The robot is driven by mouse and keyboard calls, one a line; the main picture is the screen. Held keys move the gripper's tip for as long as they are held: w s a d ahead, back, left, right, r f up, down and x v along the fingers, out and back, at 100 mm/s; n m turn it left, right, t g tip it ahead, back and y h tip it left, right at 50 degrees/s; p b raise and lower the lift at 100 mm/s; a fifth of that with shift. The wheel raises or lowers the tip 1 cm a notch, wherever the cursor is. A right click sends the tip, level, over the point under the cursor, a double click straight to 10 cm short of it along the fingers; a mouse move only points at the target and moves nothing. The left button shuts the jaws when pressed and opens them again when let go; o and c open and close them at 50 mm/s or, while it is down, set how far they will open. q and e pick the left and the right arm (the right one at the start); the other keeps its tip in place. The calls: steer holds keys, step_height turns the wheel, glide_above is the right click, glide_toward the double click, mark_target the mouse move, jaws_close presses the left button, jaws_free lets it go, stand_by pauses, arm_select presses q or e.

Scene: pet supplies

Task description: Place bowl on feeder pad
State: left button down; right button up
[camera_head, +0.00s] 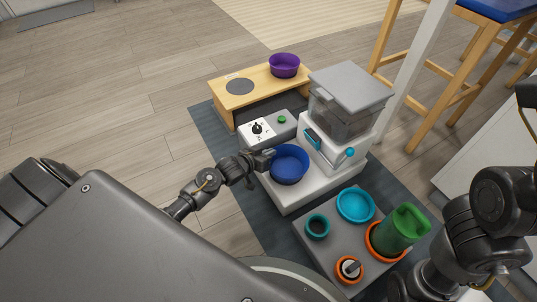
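A blue bowl (290,165) sits upright on the white base of the food dispenser (334,152). My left gripper (267,159) is at the bowl's left rim; the fingers are too small to tell whether they are open or shut on it. A light wooden feeder stand (222,104) is at the back, with a dark round pad (240,86) bare on its left part. A purple bowl (285,66) stands on the stand's right part. My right arm comes in at the right, but its gripper does not show.
A control box (270,127) with a black knob and green button lies between stand and dispenser. In front, a grey tray (333,236) holds a cyan bowl (356,204), a teal cup (317,227) and a green pitcher (398,230). Wooden stools (450,75) stand at upper right.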

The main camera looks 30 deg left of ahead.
arm_select(q)
steer(key=shift+f, duration=0.1)
steer(key=c, duration=1.6)
jaws_free()
